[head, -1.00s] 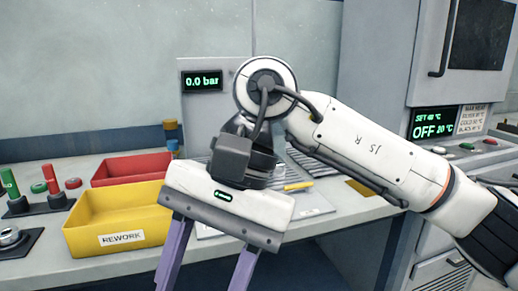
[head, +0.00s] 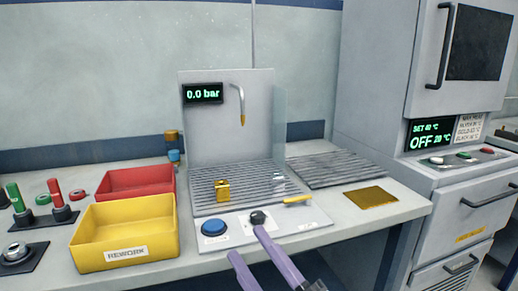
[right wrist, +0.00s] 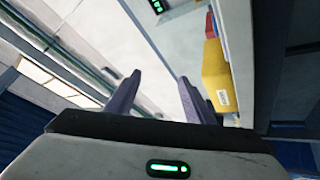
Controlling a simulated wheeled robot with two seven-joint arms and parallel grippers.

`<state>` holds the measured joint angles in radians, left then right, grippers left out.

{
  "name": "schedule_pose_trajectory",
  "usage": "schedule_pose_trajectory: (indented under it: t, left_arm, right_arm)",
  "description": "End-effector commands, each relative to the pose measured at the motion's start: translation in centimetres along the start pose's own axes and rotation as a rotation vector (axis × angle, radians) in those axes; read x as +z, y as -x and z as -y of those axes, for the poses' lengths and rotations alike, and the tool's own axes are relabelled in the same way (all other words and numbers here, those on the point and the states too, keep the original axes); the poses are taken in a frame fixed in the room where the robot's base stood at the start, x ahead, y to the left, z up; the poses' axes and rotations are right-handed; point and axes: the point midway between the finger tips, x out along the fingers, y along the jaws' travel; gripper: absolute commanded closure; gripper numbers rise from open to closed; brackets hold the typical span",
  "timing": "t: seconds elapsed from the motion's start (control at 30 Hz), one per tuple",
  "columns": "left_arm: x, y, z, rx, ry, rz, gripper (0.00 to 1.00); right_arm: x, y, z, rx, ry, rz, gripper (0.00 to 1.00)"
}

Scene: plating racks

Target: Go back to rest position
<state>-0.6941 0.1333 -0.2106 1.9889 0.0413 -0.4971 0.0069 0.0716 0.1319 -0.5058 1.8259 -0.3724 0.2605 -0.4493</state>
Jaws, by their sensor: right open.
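My right gripper (head: 248,244) shows at the bottom of the head view, only its two purple fingers and a little of the hand. The fingers are apart with nothing between them. They appear low, in front of the bench's front edge. In the right wrist view the same gripper (right wrist: 160,78) has its two fingers spread and empty. My left gripper is not in view.
The bench (head: 385,212) holds a yellow REWORK bin (head: 125,252), a red bin (head: 135,183) and a slatted station with a small gold block (head: 222,189). A blue button (head: 214,227) sits at its front. An oven-like cabinet (head: 385,110) stands right.

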Motion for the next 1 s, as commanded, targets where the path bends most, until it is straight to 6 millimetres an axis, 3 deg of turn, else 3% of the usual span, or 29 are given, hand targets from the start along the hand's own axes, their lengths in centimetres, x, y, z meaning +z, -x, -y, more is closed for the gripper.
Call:
schedule_pose_trajectory:
  t: [0.03, 0.1, 0.17, 0.3, 0.5, 0.6, 0.77, 1.0]
  left_arm:
    - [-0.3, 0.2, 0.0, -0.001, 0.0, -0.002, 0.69]
    - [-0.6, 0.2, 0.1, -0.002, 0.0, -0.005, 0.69]
    - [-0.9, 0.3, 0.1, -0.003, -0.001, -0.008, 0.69]
    - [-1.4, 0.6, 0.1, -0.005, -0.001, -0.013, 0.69]
    - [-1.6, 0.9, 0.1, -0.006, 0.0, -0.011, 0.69]
    - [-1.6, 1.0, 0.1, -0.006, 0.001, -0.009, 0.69]
    - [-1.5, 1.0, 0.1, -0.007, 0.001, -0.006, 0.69]
    - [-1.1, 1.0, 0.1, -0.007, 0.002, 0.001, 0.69]
  right_arm:
    - [2.7, 2.6, 1.6, -0.035, -0.109, 0.131, 0.52]
    - [6.0, 6.3, 3.8, -0.073, -0.251, 0.298, 0.52]
    - [8.3, 9.8, 5.7, -0.1, -0.363, 0.435, 0.52]
    - [11.6, 19.1, 10.1, -0.151, -0.606, 0.746, 0.52]
    - [11.9, 31.9, 14.9, -0.186, -0.877, 1.125, 0.52]
    - [11.1, 36.3, 16.2, -0.192, -0.959, 1.253, 0.52]
    - [10.3, 39.6, 17.0, -0.194, -1.022, 1.353, 0.52]
    - [10.2, 40.0, 17.1, -0.194, -1.029, 1.363, 0.52]
